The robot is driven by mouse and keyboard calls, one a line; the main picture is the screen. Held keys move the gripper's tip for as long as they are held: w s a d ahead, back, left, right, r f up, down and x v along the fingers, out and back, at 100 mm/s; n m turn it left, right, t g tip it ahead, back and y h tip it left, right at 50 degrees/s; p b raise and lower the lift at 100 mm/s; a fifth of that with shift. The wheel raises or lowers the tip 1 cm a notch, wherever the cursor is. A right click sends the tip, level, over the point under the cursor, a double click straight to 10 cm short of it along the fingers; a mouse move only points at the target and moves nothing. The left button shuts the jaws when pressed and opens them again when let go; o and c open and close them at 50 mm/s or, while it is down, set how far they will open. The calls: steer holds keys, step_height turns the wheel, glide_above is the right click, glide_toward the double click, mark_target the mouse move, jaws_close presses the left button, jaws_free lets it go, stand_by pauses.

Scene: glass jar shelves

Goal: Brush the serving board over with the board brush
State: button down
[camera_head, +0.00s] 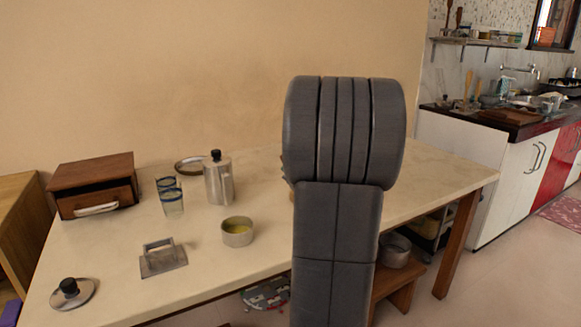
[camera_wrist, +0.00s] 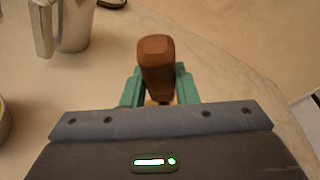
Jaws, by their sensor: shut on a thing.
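My gripper (camera_wrist: 158,92) has green fingers and is shut on the brown handle of the board brush (camera_wrist: 156,60) in the wrist view. The brush's bristles and lower end are hidden below the handle. In the camera_head view my grey arm blocks the gripper and the brush. I cannot make out the serving board in either view; part of the table behind my arm is hidden.
The cream table (camera_head: 110,255) holds a wooden drawer box (camera_head: 95,185), blue-rimmed glasses (camera_head: 172,203), a metal pot (camera_head: 218,182), a bowl (camera_head: 238,232), a grey handled plate (camera_head: 162,262) and a knobbed lid (camera_head: 72,292). The table's right end looks clear.

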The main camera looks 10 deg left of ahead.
steer(key=shift+w+d, duration=0.85)
steer(key=shift+d, duration=0.1)
steer(key=shift+w+d+p, duration=0.4)
steer(key=shift+w+d, duration=0.55)
steer(key=shift+d, duration=0.15)
steer(key=shift+w+d+p, duration=0.35)
steer(key=shift+w+d, duration=0.6)
steer(key=shift+d, duration=0.1)
steer(key=shift+w+d+p, duration=0.4)
steer(key=shift+w+d, duration=0.6)
steer(key=shift+d, duration=0.1)
